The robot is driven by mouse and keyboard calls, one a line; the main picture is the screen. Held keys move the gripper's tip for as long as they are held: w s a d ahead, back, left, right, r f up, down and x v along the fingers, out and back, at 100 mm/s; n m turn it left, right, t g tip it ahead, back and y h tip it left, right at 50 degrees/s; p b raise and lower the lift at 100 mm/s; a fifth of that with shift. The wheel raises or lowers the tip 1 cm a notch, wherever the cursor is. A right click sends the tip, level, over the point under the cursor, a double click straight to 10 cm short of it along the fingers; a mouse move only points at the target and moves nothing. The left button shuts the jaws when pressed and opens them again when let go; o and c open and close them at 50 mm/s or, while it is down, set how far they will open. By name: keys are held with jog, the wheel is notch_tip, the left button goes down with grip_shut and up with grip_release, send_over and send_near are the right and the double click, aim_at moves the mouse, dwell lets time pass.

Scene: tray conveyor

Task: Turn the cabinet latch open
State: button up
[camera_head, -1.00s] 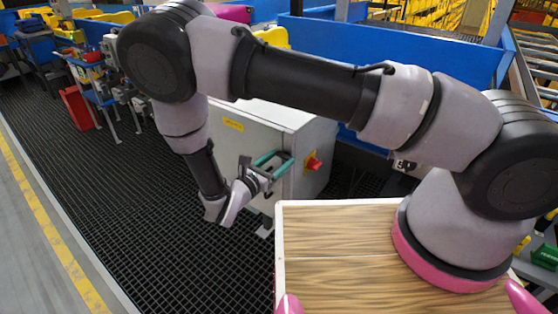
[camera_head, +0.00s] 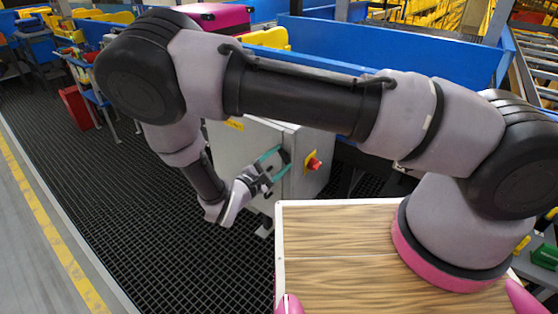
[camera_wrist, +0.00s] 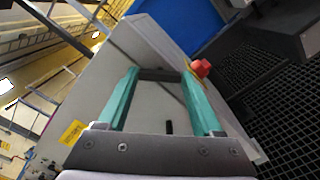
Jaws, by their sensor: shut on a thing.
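The grey cabinet (camera_head: 235,145) stands beyond my arm, in the middle of the head view. Its pale front face (camera_wrist: 148,105) fills the middle of the wrist view, tilted. The latch, a dark bar (camera_wrist: 160,75), spans the gap between the teal fingertips. My gripper (camera_wrist: 158,74) is shut on this bar, with one finger at each end. In the head view my gripper (camera_head: 280,160) is at the cabinet front, left of the red knob. The latch is small there, and its exact angle is hard to tell.
A red knob on a yellow plate (camera_head: 313,163) sits right of the gripper and also shows in the wrist view (camera_wrist: 201,68). A yellow label (camera_wrist: 73,133) is on the cabinet. Blue panels (camera_head: 400,45) stand behind. The dark grid floor (camera_head: 130,220) is open at left.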

jog(key=m, duration=0.3)
jog(key=shift+m, duration=0.4)
jog(key=shift+f+m, duration=0.1)
jog(key=shift+m, duration=1.9)
jog(key=shift+s, duration=0.1)
jog(key=o, duration=1.4)
jog(key=shift+c, duration=0.2)
jog(key=v, duration=1)
jog(key=shift+s+a, duration=0.25)
jog(key=shift+s, duration=0.05)
